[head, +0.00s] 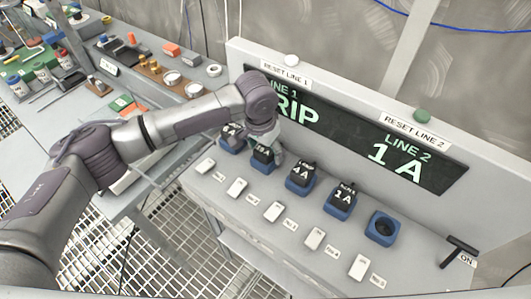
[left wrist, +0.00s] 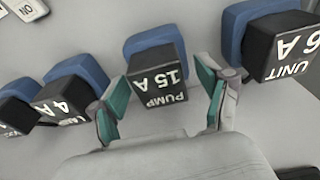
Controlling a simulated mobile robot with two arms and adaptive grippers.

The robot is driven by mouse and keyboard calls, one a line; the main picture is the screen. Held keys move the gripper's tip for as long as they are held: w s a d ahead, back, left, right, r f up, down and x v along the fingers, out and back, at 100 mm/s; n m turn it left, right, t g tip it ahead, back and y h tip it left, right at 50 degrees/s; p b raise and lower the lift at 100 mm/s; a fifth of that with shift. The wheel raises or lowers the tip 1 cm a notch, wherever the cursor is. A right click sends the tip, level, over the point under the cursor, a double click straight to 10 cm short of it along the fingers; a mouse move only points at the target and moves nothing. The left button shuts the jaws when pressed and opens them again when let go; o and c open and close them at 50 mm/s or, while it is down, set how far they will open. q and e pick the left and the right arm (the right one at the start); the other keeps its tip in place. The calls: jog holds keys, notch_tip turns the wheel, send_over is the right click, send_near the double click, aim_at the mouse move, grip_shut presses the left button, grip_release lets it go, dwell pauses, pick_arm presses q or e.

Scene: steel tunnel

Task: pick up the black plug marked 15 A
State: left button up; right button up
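The black plug marked PUMP 15 A (left wrist: 158,88) sits in a blue socket (left wrist: 152,40) in the left wrist view, its label upside down there. In the head view the plug (head: 262,154) is second from the left in the row, partly behind my left gripper (head: 272,142). In the left wrist view my left gripper (left wrist: 162,92) is open, one finger on each side of the plug. Gaps show between the fingers and the plug, so it is not gripped. My right gripper is not in view.
Neighbouring plugs are the 6 A (left wrist: 286,48) on one side and the 4 A (head: 301,174) on the other. Beyond stand a 1 A plug (head: 343,196) and an empty blue socket (head: 381,228). A display panel (head: 350,135) rises behind; white switches (head: 273,211) lie in front.

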pick_arm(q)
jog(key=c, duration=1.2)
